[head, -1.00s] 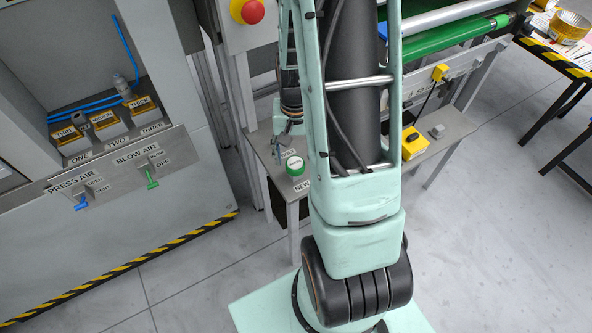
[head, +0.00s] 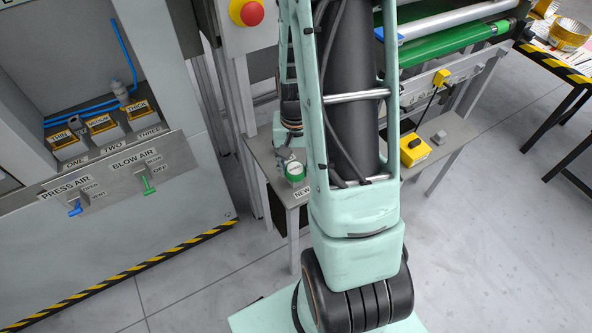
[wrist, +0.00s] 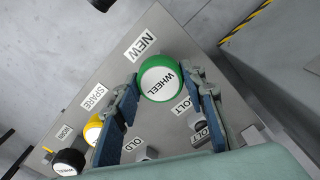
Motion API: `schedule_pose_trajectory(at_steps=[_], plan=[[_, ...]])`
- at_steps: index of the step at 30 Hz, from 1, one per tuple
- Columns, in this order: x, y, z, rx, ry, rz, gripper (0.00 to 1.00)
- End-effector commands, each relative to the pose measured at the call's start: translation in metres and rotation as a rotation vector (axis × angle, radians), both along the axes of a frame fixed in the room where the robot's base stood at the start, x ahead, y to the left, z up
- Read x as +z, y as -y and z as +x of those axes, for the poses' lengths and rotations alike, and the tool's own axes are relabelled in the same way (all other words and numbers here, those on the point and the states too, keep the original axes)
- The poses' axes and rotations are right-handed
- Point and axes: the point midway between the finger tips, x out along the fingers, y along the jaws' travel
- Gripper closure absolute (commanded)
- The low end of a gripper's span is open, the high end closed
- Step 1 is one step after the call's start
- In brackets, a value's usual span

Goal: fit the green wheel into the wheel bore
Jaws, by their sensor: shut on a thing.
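The green wheel (wrist: 160,78), with a white face marked WHEEL, is at the NEW label on a grey metal table (wrist: 172,115). My gripper (wrist: 165,82) has one finger on each side of it and is shut on it. In the head view the green wheel (head: 295,172) shows at the table's front, just below my gripper (head: 290,158); my arm hides part of the table. I cannot make out the wheel bore in either view.
A yellow wheel (wrist: 93,130) sits by the SPARE label and a black wheel (wrist: 68,162) by the WORN label. Small bolts (wrist: 200,127) stand by BOLT labels. A press cabinet (head: 60,240) with valves is at left. A yellow box (head: 414,150) is on the table's right.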

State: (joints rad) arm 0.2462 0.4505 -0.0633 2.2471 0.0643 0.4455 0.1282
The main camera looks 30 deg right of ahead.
Motion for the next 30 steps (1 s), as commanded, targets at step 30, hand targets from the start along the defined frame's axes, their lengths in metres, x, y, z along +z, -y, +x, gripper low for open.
schedule_pose_trajectory(at_steps=[30], plan=[[0.012, 0.0, 0.0, 0.0, 0.0, 0.0, 0.91]])
